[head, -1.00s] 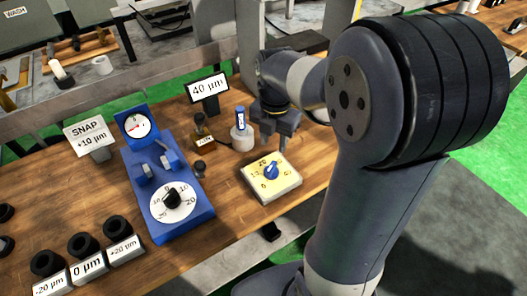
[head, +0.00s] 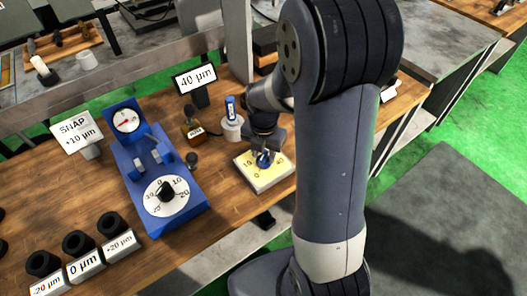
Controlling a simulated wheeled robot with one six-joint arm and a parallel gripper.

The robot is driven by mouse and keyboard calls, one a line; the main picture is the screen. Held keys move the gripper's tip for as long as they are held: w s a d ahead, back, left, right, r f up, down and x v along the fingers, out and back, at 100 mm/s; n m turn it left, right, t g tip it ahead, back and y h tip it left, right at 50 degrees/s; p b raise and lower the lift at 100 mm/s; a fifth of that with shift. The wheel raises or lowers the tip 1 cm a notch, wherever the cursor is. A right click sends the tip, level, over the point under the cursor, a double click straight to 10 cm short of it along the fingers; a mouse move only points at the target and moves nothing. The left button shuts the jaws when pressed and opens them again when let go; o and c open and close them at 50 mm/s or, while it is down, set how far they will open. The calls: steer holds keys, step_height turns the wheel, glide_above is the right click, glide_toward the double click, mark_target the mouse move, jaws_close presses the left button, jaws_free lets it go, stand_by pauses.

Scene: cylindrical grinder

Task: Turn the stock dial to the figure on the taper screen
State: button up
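A 0 and a 40 are partly readable on the face; the rest is covered. A black-framed screen (head: 195,78) behind it reads 40 µm. My gripper (head: 264,152) points down at the blue knob, its fingertips at or beside it. The fingers hide part of the knob, and I cannot tell whether they grip it or where its pointer stands.
A blue gauge stand (head: 140,190) with a black-knobbed white dial stands to the left. A small brown bottle (head: 193,132) and a white pot holding a blue item (head: 231,128) stand close behind the yellow dial. A SNAP +10 µm sign (head: 76,132) and labelled black rings (head: 78,244) are further left.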

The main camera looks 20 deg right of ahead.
jaws_close()
stand_by(0.3)
